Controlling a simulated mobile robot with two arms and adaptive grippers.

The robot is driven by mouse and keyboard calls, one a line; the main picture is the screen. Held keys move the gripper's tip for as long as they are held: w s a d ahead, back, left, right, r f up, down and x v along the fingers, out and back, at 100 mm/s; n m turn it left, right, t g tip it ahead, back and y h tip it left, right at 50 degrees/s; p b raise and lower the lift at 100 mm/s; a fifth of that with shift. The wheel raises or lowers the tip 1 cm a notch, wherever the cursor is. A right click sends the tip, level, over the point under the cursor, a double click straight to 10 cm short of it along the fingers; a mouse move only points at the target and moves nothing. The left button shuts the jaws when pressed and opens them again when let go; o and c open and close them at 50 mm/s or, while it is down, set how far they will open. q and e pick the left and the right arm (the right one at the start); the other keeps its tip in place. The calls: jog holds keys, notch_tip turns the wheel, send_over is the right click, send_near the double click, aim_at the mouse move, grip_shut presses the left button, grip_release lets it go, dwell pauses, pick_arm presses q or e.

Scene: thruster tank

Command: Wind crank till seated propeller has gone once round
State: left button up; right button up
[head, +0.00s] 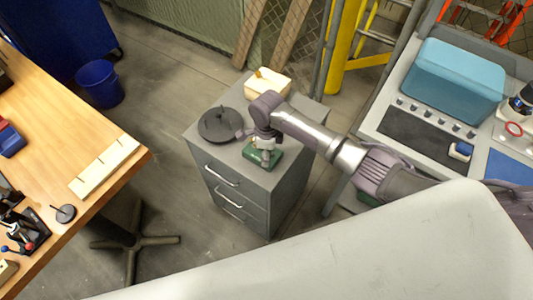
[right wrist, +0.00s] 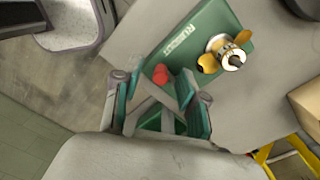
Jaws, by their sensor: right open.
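The green thruster base (head: 263,158) sits on top of a grey drawer cabinet (head: 225,155). In the right wrist view the green base (right wrist: 205,45) carries a yellow propeller (right wrist: 208,64) seated on a silver hub with a dark shaft end. The red crank knob (right wrist: 160,74) stands at the base's near edge. My right gripper (head: 263,143) is over the base from above. In its wrist view the right gripper (right wrist: 160,80) is open, its teal fingertips either side of the red knob; I cannot tell whether they touch it. The crank arm is hidden. My left gripper is out of view.
A dark round disc (head: 220,124) lies left of the base on the cabinet. A cream block (head: 267,84) with a yellow piece stands at its back. A wooden table (head: 85,130) is at left, and a grey bench with a teal case (head: 455,80) at right.

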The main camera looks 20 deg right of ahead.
jog(key=shift+f, duration=0.25)
grip_shut()
